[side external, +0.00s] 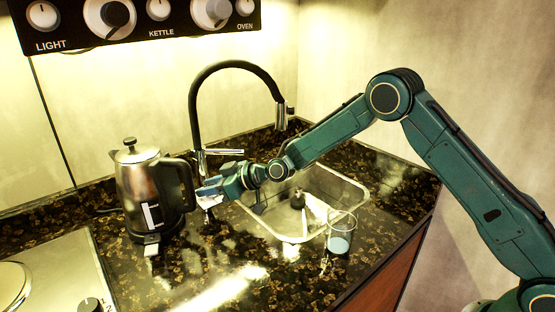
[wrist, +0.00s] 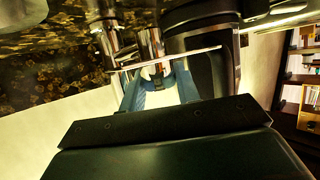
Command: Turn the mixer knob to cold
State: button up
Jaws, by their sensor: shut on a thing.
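The black and chrome faucet (side external: 194,115) rises behind the sink in the side view, with a chrome lever (side external: 225,151) on its column. My gripper (side external: 208,194) is low in front of the faucet, between the kettle and the sink. In the wrist view my gripper's blue fingers (wrist: 157,84) are on both sides of the end of a chrome cylinder, which looks like the mixer knob (wrist: 150,45), and are shut on it. In the side view the fingers mostly hide the knob. I cannot read its cold mark or its exact turn.
A steel kettle (side external: 139,190) stands close left of my gripper. The sink (side external: 345,187) lies below my forearm, and a glass with pale blue liquid (side external: 340,240) stands at its front right. A hob (side external: 50,270) is at front left.

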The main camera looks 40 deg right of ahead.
jog(key=shift+n+g+y, duration=0.3)
jog(key=shift+n+y, duration=0.1)
jog(key=shift+n+g+y, duration=0.8)
jog(key=shift+n+y, duration=0.2)
jog(key=shift+n, duration=0.1)
jog(key=o, duration=1)
jog(key=shift+d, duration=0.1)
jog(key=v, duration=1.3)
jog(key=shift+s+d+r, duration=0.15)
jog(key=shift+s+r, duration=0.05)
jog(key=shift+r, duration=0.05)
